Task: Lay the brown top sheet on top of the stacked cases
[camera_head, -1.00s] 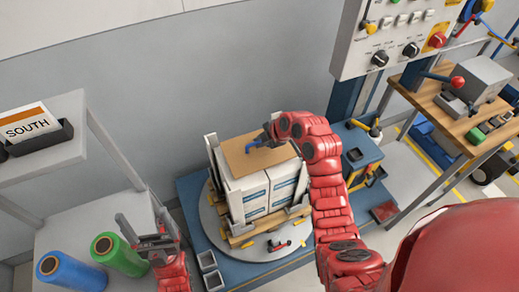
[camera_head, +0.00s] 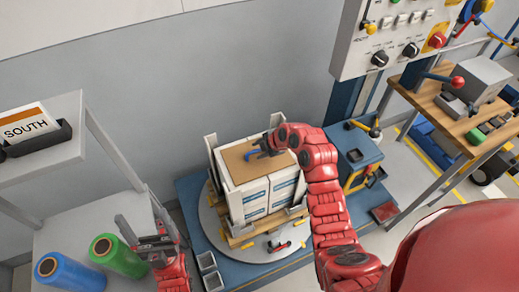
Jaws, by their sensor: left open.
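The brown top sheet (camera_head: 240,171) lies flat over the stacked white cases (camera_head: 256,200), with their pale rim showing around it. A small blue piece (camera_head: 253,154) is at the middle of the sheet, under my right gripper (camera_head: 263,147). The gripper is at the sheet's surface, and its fingers are too small and covered to tell open from shut. My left gripper (camera_head: 143,232) is open and empty, at the lower left, away from the stack, near the film rolls.
The stack stands on a pallet (camera_head: 240,239) on a round grey turntable (camera_head: 214,226), with upright corner pieces around it. A green roll (camera_head: 122,258) and a blue roll (camera_head: 70,273) stand at lower left. A control panel (camera_head: 392,38) hangs at upper right.

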